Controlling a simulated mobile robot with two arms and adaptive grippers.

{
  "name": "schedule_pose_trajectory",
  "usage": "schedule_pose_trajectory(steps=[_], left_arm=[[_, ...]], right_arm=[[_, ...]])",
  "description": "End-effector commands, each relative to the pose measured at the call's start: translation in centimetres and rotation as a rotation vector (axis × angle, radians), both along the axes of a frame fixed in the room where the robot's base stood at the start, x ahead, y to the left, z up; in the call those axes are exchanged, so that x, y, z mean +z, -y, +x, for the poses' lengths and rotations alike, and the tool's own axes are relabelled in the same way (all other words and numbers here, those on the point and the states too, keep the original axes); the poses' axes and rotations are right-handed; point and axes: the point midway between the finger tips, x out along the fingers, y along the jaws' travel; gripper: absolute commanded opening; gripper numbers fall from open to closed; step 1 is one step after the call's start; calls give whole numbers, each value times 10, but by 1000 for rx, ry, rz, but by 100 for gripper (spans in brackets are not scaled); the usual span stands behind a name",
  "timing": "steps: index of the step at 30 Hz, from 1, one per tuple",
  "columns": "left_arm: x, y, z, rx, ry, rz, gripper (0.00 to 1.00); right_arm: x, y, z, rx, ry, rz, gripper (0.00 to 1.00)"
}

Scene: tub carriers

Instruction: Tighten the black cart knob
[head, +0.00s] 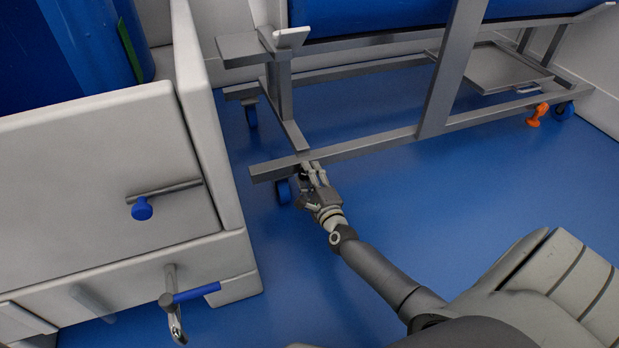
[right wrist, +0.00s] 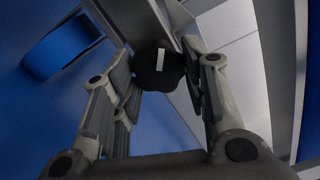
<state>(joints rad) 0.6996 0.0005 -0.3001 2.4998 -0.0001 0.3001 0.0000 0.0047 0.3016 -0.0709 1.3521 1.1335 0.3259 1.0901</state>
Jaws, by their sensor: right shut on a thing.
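The black cart knob (right wrist: 158,66) shows in the right wrist view as a dark lobed knob with a white mark on its face. It sits below the cart's grey frame, and in the head view my gripper mostly hides it. My left gripper is not in view.
A grey-white cabinet (head: 95,150) with a blue knob (head: 142,209) and a blue-handled lever (head: 196,292) stands at the left. An orange knob or pedal (head: 538,115) is at the cart's right end. The blue floor (head: 480,190) right of my arm is clear.

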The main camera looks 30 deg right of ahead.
Motion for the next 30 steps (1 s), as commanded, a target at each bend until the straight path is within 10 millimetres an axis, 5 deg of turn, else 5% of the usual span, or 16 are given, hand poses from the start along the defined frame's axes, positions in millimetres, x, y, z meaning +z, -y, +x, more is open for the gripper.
schedule_pose_trajectory(steps=[20,21,26,30], left_arm=[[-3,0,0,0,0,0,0],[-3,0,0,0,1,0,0],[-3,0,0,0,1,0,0],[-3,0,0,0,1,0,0]], right_arm=[[-2,0,-1,-1,13,69,17],[-2,0,-1,-1,13,69,42],[-2,0,-1,-1,14,68,62],[-1,0,0,-1,15,67,62]])
